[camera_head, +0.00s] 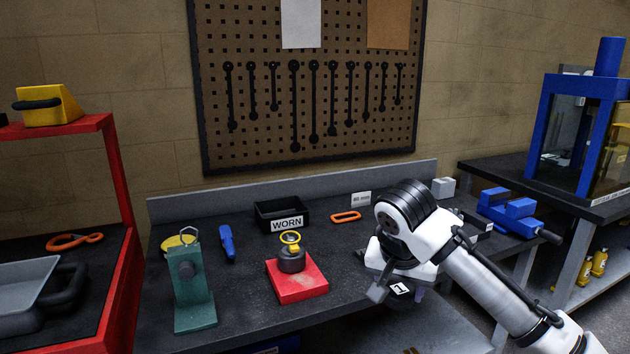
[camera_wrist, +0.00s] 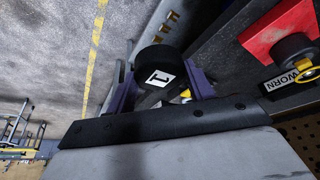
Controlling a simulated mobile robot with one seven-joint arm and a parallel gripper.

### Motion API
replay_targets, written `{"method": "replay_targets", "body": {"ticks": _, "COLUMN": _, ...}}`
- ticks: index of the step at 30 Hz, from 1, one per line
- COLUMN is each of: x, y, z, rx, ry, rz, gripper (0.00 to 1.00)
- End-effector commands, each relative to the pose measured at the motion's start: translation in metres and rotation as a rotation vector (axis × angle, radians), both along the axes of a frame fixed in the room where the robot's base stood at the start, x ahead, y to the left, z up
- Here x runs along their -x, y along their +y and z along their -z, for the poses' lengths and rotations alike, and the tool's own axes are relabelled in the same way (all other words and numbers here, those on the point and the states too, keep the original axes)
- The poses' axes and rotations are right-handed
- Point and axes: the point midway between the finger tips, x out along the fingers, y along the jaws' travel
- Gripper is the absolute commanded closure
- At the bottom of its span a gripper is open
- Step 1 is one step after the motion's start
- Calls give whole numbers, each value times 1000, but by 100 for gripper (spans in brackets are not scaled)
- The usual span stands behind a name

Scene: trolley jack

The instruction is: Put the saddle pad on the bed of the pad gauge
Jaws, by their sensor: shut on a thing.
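A short black round piece with a white label reading 1, which looks like the saddle pad (camera_wrist: 155,58), sits between the purple fingers of my gripper (camera_wrist: 160,90). My gripper is shut on it. In the head view my gripper is partly hidden by my arm, near the bench's front right, with the label showing beside it. A red block (camera_head: 307,289) bears a dark round body with a yellow ring (camera_head: 290,240), left of my gripper. A green upright stand (camera_head: 194,296) stands further left. I cannot tell for sure which is the pad gauge. The held piece is apart from both.
A black bin marked WORN (camera_head: 270,213) stands behind the red block. An orange ring-shaped tool (camera_head: 346,217), a blue tool (camera_head: 227,242) and a small card marked 80 mm (camera_head: 361,199) lie on the bench (camera_head: 245,305). A blue vise (camera_head: 509,211) is at right.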

Motion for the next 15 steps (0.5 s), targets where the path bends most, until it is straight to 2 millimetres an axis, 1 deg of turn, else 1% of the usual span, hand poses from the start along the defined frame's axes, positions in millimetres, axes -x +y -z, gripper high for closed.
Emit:
{"method": "replay_targets", "body": {"ticks": 1, "x": -7, "y": -3, "z": 21, "rx": -5, "ry": 6, "rz": 2, "gripper": 75}}
{"method": "replay_targets", "body": {"ticks": 2, "x": -12, "y": -4, "z": 34, "rx": -5, "ry": 6, "rz": 2, "gripper": 75}}
{"method": "replay_targets", "body": {"ticks": 3, "x": -18, "y": -5, "z": 53, "rx": -6, "ry": 7, "rz": 2, "gripper": 75}}
{"method": "replay_targets", "body": {"ticks": 5, "x": -27, "y": -7, "z": 85, "rx": -7, "ry": 8, "rz": 0, "gripper": 75}}
{"method": "replay_targets", "body": {"ticks": 6, "x": -32, "y": -6, "z": 108, "rx": -7, "ry": 8, "rz": -6, "gripper": 75}}
{"method": "replay_targets", "body": {"ticks": 8, "x": -39, "y": -4, "z": 143, "rx": -7, "ry": 9, "rz": -16, "gripper": 75}}
{"method": "replay_targets", "body": {"ticks": 9, "x": -42, "y": -1, "z": 167, "rx": -8, "ry": 9, "rz": -28, "gripper": 75}}
{"method": "replay_targets", "body": {"ticks": 11, "x": -45, "y": 5, "z": 203, "rx": -9, "ry": 8, "rz": -48, "gripper": 75}}
{"method": "replay_targets", "body": {"ticks": 12, "x": -47, "y": 11, "z": 226, "rx": -8, "ry": 7, "rz": -65, "gripper": 75}}
{"method": "replay_targets", "body": {"ticks": 14, "x": -46, "y": 21, "z": 261, "rx": -9, "ry": 8, "rz": -93, "gripper": 75}}
{"method": "replay_targets", "body": {"ticks": 15, "x": -45, "y": 29, "z": 283, "rx": -9, "ry": 8, "rz": -116, "gripper": 75}}
